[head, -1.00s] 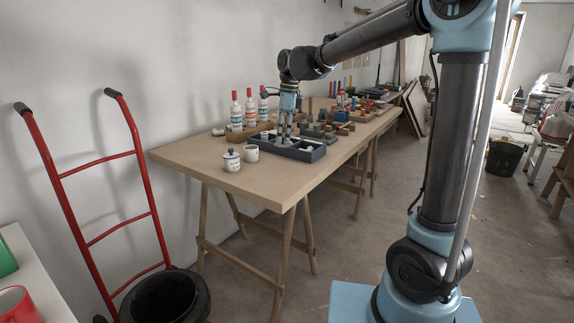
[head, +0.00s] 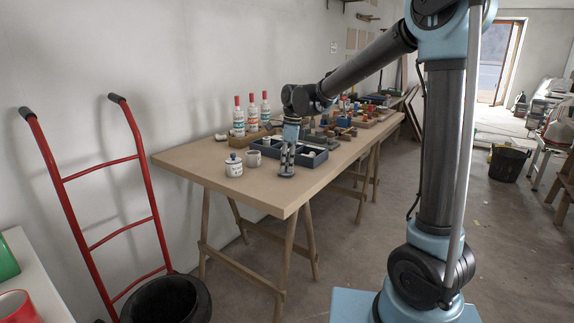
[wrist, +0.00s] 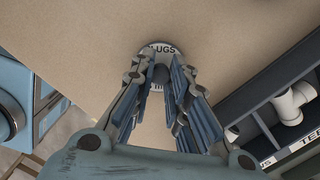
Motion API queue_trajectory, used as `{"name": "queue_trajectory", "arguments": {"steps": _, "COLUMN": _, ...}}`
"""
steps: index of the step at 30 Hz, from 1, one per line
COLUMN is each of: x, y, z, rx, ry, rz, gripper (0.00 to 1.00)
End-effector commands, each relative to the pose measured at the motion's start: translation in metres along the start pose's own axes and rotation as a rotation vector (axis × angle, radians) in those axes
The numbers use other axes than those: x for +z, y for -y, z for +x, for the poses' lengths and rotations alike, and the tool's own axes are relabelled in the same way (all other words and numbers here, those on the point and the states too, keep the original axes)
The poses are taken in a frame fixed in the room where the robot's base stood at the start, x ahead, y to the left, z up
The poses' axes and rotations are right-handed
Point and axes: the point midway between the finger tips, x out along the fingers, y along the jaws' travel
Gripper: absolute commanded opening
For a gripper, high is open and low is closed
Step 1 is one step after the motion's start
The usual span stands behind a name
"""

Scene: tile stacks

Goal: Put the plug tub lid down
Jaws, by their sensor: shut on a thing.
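The plug tub lid (wrist: 158,47) is a round pale disc with dark "PLUGS" lettering and a dark knob. My gripper (wrist: 160,75) is shut on its knob, and the fingers hide part of the disc. In the head view my gripper (head: 286,170) points straight down near the table's front edge, in front of the blue-grey divided tray (head: 312,161). The lid is at or just above the bare tabletop (head: 215,164); I cannot tell whether it touches.
Red-capped bottles (head: 239,120) stand behind. In the wrist view, the tray (wrist: 255,110) with white pipe fittings (wrist: 291,104) is close on the right. Bare table surrounds the lid.

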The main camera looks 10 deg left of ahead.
Motion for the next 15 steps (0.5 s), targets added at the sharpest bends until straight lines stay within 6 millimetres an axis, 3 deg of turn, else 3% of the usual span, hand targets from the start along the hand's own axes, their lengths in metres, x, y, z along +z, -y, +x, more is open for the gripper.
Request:
{"name": "queue_trajectory", "arguments": {"steps": 4, "x": -0.0001, "y": 0.0002, "z": 0.0023, "rx": 0.0, "ry": 0.0, "rz": 0.0, "gripper": 0.06}}
{"name": "queue_trajectory", "arguments": {"steps": 6, "x": -0.0001, "y": 0.0001, "z": 0.0023, "rx": 0.0, "ry": 0.0, "rz": 0.0, "gripper": 0.27}}
{"name": "queue_trajectory", "arguments": {"steps": 8, "x": -0.0001, "y": 0.0001, "z": 0.0023, "rx": 0.0, "ry": 0.0, "rz": 0.0, "gripper": 0.36}}
{"name": "queue_trajectory", "arguments": {"steps": 15, "x": 0.0, "y": 0.0, "z": 0.0022, "rx": 0.0, "ry": 0.0, "rz": 0.0, "gripper": 0.36}}
